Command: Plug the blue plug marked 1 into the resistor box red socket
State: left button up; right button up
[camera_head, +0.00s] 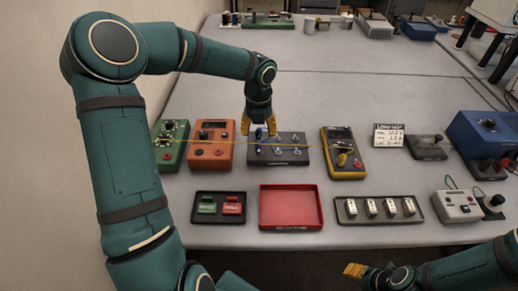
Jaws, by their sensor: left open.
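My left gripper (258,127) points down with its yellow fingers apart, over the left back part of a dark box (290,157) with several small light and blue parts on top. A small blue piece (259,135), possibly a plug, shows between or just below the fingers. Its mark is too small to read, and I cannot tell if the fingers touch it. I cannot tell surely which unit is the resistor box; an orange box (211,146) with a dark display and knob stands left of the gripper. No red socket is clear. My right gripper (355,270) is low, in front of the table.
A thin yellow lead crosses above the units. A green board (171,145) stands left, a yellow meter (345,153) right. Trays stand in front: black with green and red pieces, an empty red one (290,208), and one with white blocks.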

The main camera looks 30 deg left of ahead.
aim_at(259, 143)
pick_arm(q)
notch_tip(259, 143, down, 7)
jog(key=b, duration=0.4)
jog(key=shift+b, duration=0.4)
jog(key=shift+f, duration=0.55)
pick_arm(e)
jog(key=shift+g, duration=0.3)
jog(key=f, duration=0.2)
jog(key=s+f, duration=0.1)
jog(key=f, duration=0.2)
jog(key=shift+s+a+f, duration=0.15)
jog(key=shift+s+f, duration=0.15)
jog(key=shift+s, duration=0.1)
pick_arm(q)
jog(key=shift+p, duration=0.6)
pick_arm(e)
jog(key=shift+r, duration=0.75)
pick_arm(q)
grip_shut()
jog(key=shift+r, duration=0.1)
